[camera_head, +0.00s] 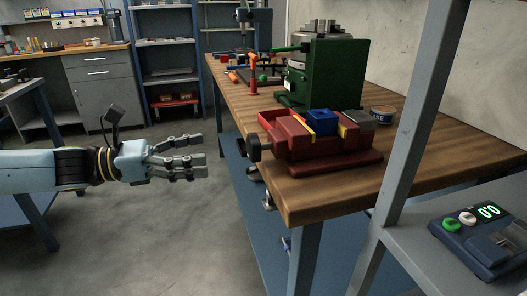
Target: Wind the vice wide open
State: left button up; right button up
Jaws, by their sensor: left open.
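A red vice (318,164) stands near the front left edge of the wooden bench. Its dark round handle (254,148) sticks out past the bench edge on the left side. A blue block (321,121) shows at the top of the vice, between two yellow strips that look like jaw faces. I cannot tell whether the jaws touch it. My left gripper (190,160) is open and empty, with its fingers pointing right. In the picture it is left of the handle, over the floor, apart from the vice. My right gripper is not in view.
A green machine (334,72) stands behind the vice on the bench (420,160), with a round tin (382,114) to its right. A grey post (415,110) rises at the right, beside a device with a lit display (484,235). Open floor lies below my left arm.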

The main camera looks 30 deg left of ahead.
aim_at(248, 145)
pick_arm(q)
jog(key=b+x, duration=0.2)
jog(key=x, duration=0.1)
jog(key=b+x, duration=0.1)
jog(key=x, duration=0.1)
jog(key=b+x, duration=0.2)
jog(key=x, duration=0.1)
jog(key=shift+w+d+f+b, duration=0.2)
jog(key=shift+w+f+b, duration=0.05)
jog(key=shift+w+b, duration=0.05)
jog(key=shift+x, duration=0.9)
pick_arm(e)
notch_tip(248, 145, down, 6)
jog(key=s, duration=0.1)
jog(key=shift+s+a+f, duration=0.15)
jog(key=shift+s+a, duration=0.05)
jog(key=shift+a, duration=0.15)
pick_arm(q)
jog(key=shift+r, duration=0.15)
jog(key=c, duration=1.2)
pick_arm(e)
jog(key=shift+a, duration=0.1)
